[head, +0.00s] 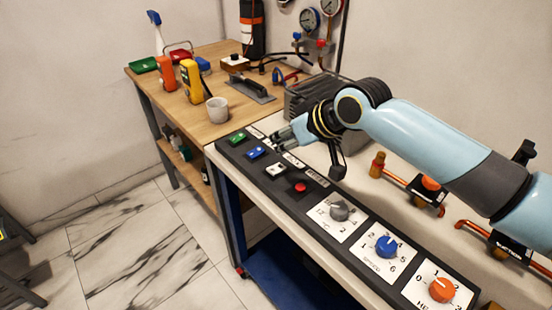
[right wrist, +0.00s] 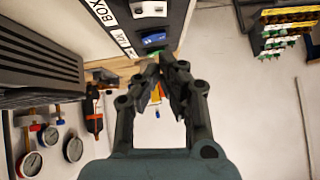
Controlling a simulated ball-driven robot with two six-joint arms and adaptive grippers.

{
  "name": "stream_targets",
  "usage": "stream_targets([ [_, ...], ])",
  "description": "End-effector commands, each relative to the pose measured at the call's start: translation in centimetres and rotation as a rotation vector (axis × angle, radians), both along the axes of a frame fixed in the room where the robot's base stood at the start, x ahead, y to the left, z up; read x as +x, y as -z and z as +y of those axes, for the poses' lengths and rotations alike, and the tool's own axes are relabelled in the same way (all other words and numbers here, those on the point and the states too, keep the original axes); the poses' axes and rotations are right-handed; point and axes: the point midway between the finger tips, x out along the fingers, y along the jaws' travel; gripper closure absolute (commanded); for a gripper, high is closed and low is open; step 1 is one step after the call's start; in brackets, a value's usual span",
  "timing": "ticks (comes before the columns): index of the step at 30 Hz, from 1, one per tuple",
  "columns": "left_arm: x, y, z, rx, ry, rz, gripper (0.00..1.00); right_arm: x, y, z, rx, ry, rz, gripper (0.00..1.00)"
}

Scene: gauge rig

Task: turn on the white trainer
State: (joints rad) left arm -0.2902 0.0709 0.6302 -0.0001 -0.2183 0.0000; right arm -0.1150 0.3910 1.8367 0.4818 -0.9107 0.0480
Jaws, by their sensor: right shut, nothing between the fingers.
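A long dark control panel (head: 323,204) carries a green switch (head: 237,139), a blue switch (head: 255,153) and a white switch (head: 276,169) in a row. The white switch (right wrist: 150,9) and the blue switch (right wrist: 153,38) also show at the top of the right wrist view. I cannot tell the white switch's position. My right gripper (head: 279,139) is shut and empty, above the panel's far edge near the green and blue switches. It also shows in the right wrist view (right wrist: 163,66), its fingertips apart from the white switch. My left gripper is not in view.
A red button (head: 300,187) and the grey (head: 339,210), blue (head: 386,246) and orange (head: 441,289) knobs sit further along the panel. A wooden bench (head: 188,95) with a white cup (head: 217,110) and tools stands beyond. Pipes with valves (head: 427,187) lie to the right.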

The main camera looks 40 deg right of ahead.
Motion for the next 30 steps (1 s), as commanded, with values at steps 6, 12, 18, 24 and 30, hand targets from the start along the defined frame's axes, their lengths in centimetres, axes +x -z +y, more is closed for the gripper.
stream_targets([
  [6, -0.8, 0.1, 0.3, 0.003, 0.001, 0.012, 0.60, 1.4, 3.4, 0.5, 0.001, 0.001, 0.003, 1.00],
  [12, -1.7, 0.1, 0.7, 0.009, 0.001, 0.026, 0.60, 1.4, 5.1, 0.7, -0.001, 0.000, 0.000, 1.00],
  [18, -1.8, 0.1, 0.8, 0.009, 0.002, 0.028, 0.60, 1.4, 5.4, 0.8, -0.001, 0.000, -0.001, 1.00],
  [24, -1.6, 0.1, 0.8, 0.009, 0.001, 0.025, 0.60, 1.4, 5.5, 0.8, -0.001, 0.000, 0.000, 1.00],
  [30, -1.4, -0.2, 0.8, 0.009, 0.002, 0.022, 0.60, 1.4, 6.1, 1.0, -0.003, 0.000, -0.001, 1.00],
])
